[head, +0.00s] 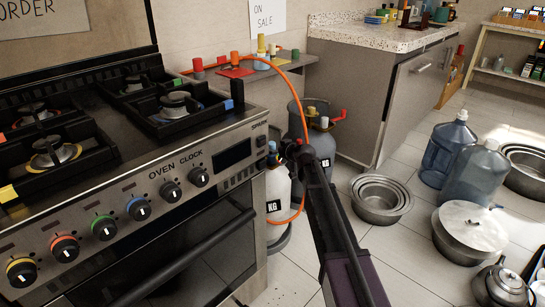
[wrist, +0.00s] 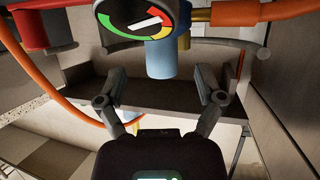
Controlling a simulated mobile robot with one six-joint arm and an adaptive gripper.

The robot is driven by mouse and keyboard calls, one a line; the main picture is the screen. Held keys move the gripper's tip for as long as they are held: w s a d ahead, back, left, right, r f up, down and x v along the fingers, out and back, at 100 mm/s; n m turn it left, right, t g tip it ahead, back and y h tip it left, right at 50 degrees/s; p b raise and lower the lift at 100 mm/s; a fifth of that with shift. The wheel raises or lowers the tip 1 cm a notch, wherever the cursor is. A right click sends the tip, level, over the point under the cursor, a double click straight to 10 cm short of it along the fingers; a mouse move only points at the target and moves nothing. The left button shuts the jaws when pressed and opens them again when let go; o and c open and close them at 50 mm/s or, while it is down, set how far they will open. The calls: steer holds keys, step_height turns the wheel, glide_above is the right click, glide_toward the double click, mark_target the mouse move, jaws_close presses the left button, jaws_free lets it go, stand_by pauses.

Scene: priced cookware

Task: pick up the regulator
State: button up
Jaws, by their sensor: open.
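The regulator (wrist: 160,57) is close to the camera at the top centre of the wrist view. It has a round red, yellow and green dial, a blue cylindrical body and a brass-yellow connector on its right. The top of the dial is cut off. My gripper (wrist: 145,72) is open, with its two fingers spread below and to either side of the blue body. Nothing is between the fingertips that I can see them touching. In the head view my gripper (head: 297,152) is small and dark beside the white gas bottle (head: 277,187); the regulator there is too small to make out clearly.
An orange hose (head: 303,85) arches from the stove (head: 160,200) down past my gripper. A grey bottle (head: 321,146) with a red valve stands behind. A small shelf (head: 248,78) holds colourful parts. Pots (head: 381,198) and water jugs (head: 474,172) occupy the floor at right.

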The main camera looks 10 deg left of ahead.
mark_target(274, 148)
steer(key=shift+b+x, duration=0.65)
steer(key=shift+x, duration=1.45)
jaws_close()
